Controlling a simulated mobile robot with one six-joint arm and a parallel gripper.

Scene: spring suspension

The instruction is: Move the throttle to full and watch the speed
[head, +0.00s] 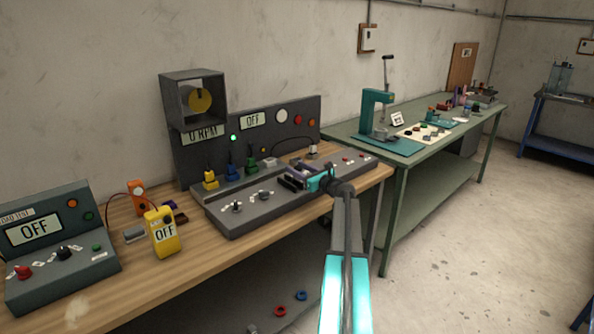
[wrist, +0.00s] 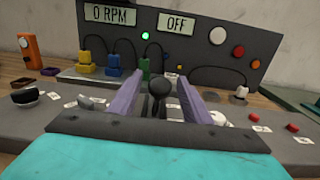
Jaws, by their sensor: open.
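A dark lever with a ball knob (wrist: 161,86), which looks like the throttle, stands on the grey console (head: 240,223). In the wrist view it shows between the two purple fingers of my gripper (head: 296,180). The gripper is open, with a finger on each side and no clear contact. In the head view the gripper hides the lever. The speed display (head: 203,135) reads 0 RPM, and it also shows in the wrist view (wrist: 109,14). The display beside it (head: 252,120) reads OFF.
A green lamp (wrist: 145,36) is lit on the panel. Blue (wrist: 95,62), yellow (wrist: 84,66) and green plugs with cables stand behind the console. Knobs and red buttons flank the lever. A yellow meter (head: 163,232) reading OFF stands left. A green bench (head: 415,152) is at right.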

